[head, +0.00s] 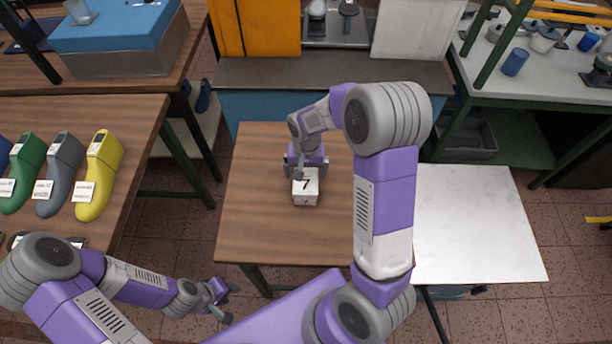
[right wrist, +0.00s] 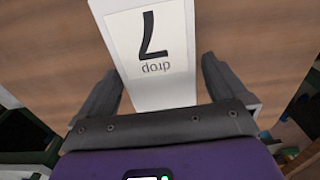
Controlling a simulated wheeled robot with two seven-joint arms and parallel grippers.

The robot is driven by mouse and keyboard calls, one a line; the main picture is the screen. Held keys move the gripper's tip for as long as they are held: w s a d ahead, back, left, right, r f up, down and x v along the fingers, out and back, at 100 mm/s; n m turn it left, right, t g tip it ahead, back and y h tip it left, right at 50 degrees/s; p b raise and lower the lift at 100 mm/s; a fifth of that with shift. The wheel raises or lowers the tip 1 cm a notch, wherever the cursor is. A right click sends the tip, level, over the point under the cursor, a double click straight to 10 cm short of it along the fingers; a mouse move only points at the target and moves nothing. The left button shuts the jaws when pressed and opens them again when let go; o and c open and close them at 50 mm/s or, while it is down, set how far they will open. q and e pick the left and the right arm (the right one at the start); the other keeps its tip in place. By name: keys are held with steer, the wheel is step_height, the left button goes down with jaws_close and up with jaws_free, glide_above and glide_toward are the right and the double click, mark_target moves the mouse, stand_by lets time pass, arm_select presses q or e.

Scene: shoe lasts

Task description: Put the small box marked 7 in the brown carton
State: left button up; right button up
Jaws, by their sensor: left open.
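The small white box marked 7 (head: 306,188) stands on the brown wooden table, with "7" and "drop" on its label. It also shows in the right wrist view (right wrist: 150,45), label up and upside down. My right gripper (head: 305,172) is at the far side of the box. In the right wrist view its two fingers (right wrist: 162,80) are spread at either side of the box's near end, with a narrow gap visible at the right finger. My left gripper (head: 230,301) is open and empty, low at the front left, away from the box. I see no brown carton in these views.
The wooden table (head: 250,215) is otherwise clear around the box. A white-topped table (head: 480,225) at its right is bare. Green, grey and yellow shoe lasts (head: 97,175) stand on the left bench. A dark-topped counter (head: 330,76) stands behind the table.

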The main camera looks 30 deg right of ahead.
steer(key=c, duration=1.1)
